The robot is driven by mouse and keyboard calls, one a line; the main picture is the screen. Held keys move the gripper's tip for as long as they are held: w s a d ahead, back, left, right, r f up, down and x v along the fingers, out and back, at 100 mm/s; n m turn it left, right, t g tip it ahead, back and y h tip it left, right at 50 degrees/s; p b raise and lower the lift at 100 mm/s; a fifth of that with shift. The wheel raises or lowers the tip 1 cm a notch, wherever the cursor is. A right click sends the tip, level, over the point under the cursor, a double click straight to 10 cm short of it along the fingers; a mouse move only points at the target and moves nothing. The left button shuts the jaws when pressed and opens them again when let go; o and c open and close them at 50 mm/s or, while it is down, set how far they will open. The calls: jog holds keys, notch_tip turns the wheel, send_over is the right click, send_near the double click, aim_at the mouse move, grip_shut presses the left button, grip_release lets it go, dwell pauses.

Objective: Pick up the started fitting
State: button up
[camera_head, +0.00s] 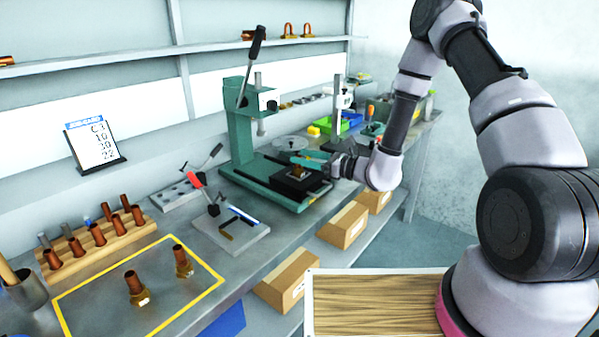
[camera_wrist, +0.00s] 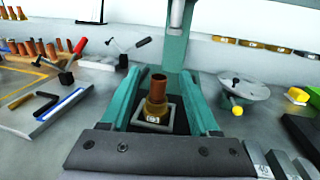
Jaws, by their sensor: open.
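The fitting, a copper tube in a brass collar (camera_wrist: 155,106), stands upright in a square grey nest (camera_wrist: 170,122) in the wrist view. In the head view it shows small on the dark block of the green press (camera_head: 297,172), partly hidden by my gripper. My gripper (camera_wrist: 163,76) is open, with its two teal fingers to the left and right of the fitting in the wrist view. No contact shows, and their exact height against the fitting is hard to tell. In the head view my gripper (camera_head: 312,162) reaches in from the right, close over the press base.
The press ram (camera_head: 262,122) hangs above the nest. Two more copper-and-brass fittings (camera_head: 136,289) (camera_head: 182,263) stand inside a yellow outline at left. A wooden rack (camera_head: 100,245) holds several copper tubes. A toggle-clamp plate (camera_head: 228,232) lies left of the press.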

jog(key=x, duration=0.5)
jog(key=shift+a, duration=0.15)
grip_shut()
jog(key=shift+r, duration=0.1)
dwell(1.1)
